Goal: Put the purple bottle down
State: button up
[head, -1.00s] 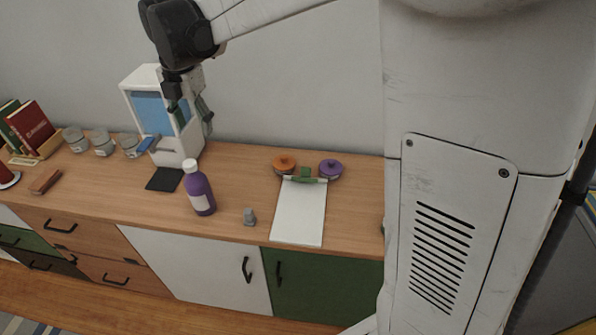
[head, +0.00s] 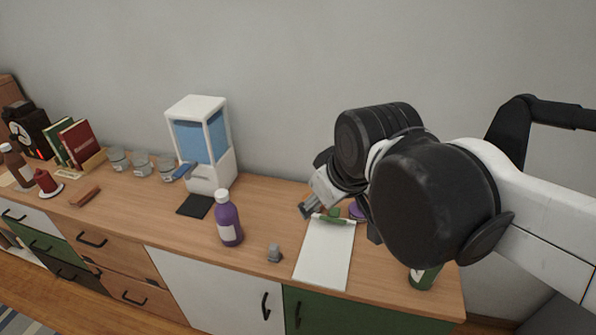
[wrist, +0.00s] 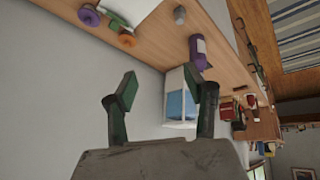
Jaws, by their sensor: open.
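The purple bottle (head: 229,224), with a white cap and pale label, stands upright on the wooden cabinet top, in front of the blue-and-white dispenser. It also shows in the wrist view (wrist: 198,54), beyond my right finger. My gripper (wrist: 162,78) is open, with nothing between its two fingers. In the head view my gripper (head: 340,216) is to the right of the bottle, above the back of the clipboard and apart from the bottle. My arm partly hides the fingers there.
The dispenser (head: 222,183) stands behind the bottle, with a black mat (head: 195,206) in front of it. A small grey object (head: 274,253) and a white clipboard (head: 324,254) are to the right. Glass jars (head: 141,164) stand left. A green can (head: 424,277) is near the right end.

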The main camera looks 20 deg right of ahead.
jog(key=s+f+m, duration=0.1)
jog(key=m, duration=0.1)
jog(key=s+d+f+m+t, duration=0.1)
jog(key=s+m, duration=0.1)
jog(key=shift+s+d, duration=0.2)
jog(key=shift+f, duration=0.1)
notch_tip(320, 180, down, 3)
jog(key=b, duration=0.3)
jog(key=shift+f, duration=0.2)
